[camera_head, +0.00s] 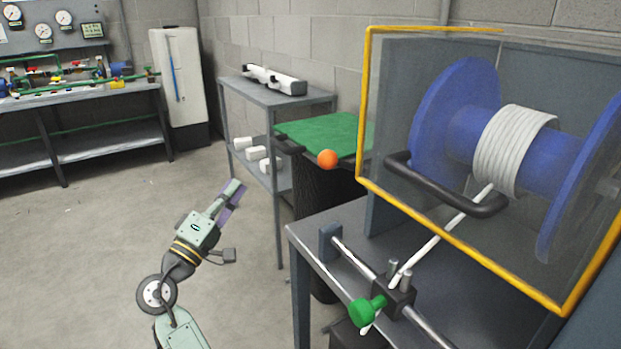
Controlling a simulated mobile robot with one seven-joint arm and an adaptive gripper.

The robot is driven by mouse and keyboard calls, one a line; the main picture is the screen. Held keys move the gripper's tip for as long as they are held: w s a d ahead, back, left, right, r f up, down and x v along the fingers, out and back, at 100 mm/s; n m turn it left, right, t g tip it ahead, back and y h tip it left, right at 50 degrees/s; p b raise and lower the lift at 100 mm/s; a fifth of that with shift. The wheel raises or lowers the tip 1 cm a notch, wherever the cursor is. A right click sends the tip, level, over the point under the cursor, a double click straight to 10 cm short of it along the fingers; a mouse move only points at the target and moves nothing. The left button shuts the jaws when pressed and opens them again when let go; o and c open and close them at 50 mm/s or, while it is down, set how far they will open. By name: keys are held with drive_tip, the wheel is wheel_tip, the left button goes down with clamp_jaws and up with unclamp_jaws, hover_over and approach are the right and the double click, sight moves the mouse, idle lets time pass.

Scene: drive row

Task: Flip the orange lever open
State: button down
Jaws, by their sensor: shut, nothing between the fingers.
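An orange ball-shaped knob (327,159) shows at the front edge of a green-topped dark bin or stand. It is the only orange part I see that could belong to the lever; any lever arm behind it is hidden or too small to make out. My gripper (233,192) is on the left of the knob and apart from it, over the open floor in the picture. Its fingers are pale green with a purple strip, point up and to the right, and are shut with nothing held.
A blue cable reel (455,115) sits behind a clear guard with a yellow frame (366,100) and black handle (448,185). A green knob (367,310) sits on the rail below. A grey shelf (270,98) stands behind my gripper. Floor to the left is clear.

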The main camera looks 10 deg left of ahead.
drive_tip(key=s+d+f+m+g+h, duration=0.4)
drive_tip(key=d+h, duration=0.4)
drive_tip(key=h, duration=0.7)
drive_tip(key=s+g, duration=0.1)
drive_tip(key=g, duration=0.1)
drive_tip(key=shift+s+f+m+g, duration=0.2)
drive_tip(key=shift+f+m+g, duration=0.1)
drive_tip(key=shift+m, duration=0.1)
drive_tip(key=p, duration=0.5)
approach(348, 166)
wheel_tip(348, 166, up, 4)
drive_tip(key=a, duration=0.1)
drive_tip(key=shift+d+r, duration=0.45)
drive_tip(key=shift+r, duration=0.15)
